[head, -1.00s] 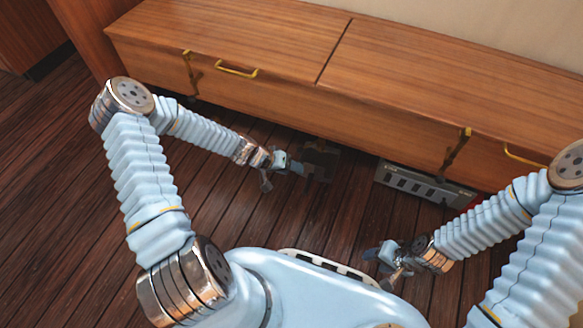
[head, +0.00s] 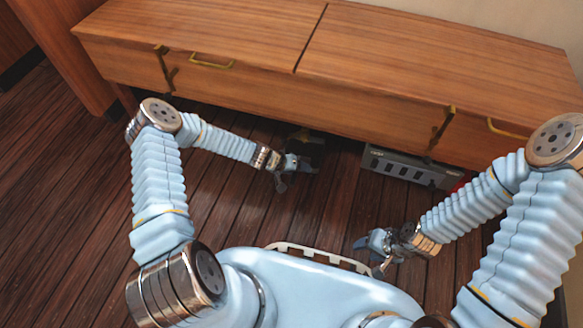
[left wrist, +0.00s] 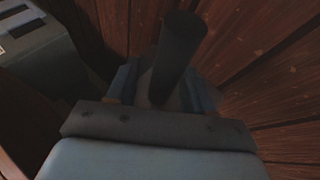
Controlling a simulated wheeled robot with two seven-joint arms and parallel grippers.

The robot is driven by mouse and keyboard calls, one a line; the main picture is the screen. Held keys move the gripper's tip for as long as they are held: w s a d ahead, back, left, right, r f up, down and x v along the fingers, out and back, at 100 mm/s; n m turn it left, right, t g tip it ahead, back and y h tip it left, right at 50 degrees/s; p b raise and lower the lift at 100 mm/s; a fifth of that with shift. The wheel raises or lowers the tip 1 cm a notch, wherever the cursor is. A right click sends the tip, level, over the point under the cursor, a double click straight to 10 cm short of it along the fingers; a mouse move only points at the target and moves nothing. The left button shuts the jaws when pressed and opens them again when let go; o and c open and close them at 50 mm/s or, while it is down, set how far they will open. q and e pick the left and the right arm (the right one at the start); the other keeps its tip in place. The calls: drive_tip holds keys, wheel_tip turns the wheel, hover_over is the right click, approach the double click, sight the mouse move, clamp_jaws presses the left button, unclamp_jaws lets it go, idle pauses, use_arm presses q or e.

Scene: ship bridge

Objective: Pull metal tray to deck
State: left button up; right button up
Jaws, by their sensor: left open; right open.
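A grey metal, slotted, box-like thing (head: 408,166), perhaps the metal tray, sits on the deck (head: 215,200) partly under the wooden cabinet. It seems to show at the upper left of the left wrist view (left wrist: 45,55). A dark object (head: 308,143) lies left of it at the cabinet's lower edge; its shape is unclear. My left gripper (head: 297,168) is open beside this dark object. In the left wrist view a dark cylindrical handle (left wrist: 182,50) stands between the fingers, not clamped. My right gripper (head: 372,250) is open and empty, low near my base.
The long wooden cabinet (head: 210,100) with brass handles spans the back and overhangs the grey thing. A small red item (head: 458,185) shows at the grey thing's right end. The deck on the left is clear.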

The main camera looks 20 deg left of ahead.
use_arm(q)
drive_tip(key=shift+w+d+f, duration=0.1)
drive_tip(key=shift+d+f, duration=0.05)
drive_tip(key=shift+f, duration=0.05)
drive_tip(key=shift+c, duration=0.3)
clamp_jaws()
use_arm(e)
drive_tip(key=shift+f, duration=0.1)
